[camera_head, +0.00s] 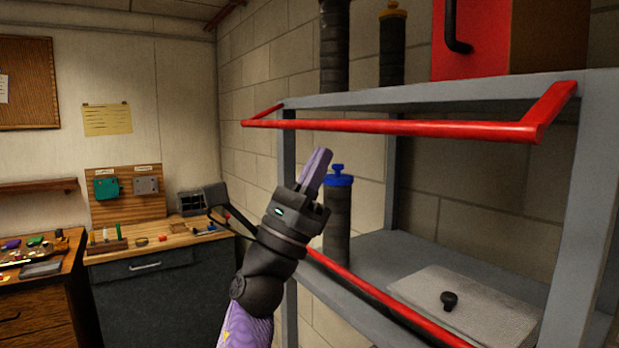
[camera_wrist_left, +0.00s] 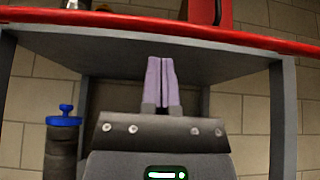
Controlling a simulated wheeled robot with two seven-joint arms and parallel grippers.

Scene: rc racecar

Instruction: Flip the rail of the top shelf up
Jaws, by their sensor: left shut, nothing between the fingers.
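The red rail (camera_head: 400,126) of the top shelf (camera_head: 430,95) runs across the shelf's front in the head view. Its side arm at the right slants up to the shelf post, and the bar hangs out in front, near the shelf board's level. My left gripper (camera_head: 317,165) points upward, shut and empty, a little below the rail. In the left wrist view its purple fingers (camera_wrist_left: 160,80) are together under the shelf board, and the red rail (camera_wrist_left: 120,20) crosses the top of the picture. My right gripper is not in view.
A red box (camera_head: 475,40) and dark cylinders (camera_head: 392,48) stand on the top shelf. The lower shelf holds a blue-capped cylinder (camera_head: 338,210), close to my left gripper, and a grey lidded case (camera_head: 465,305). A second red rail (camera_head: 370,290) fronts it. Workbenches (camera_head: 150,240) stand at the left.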

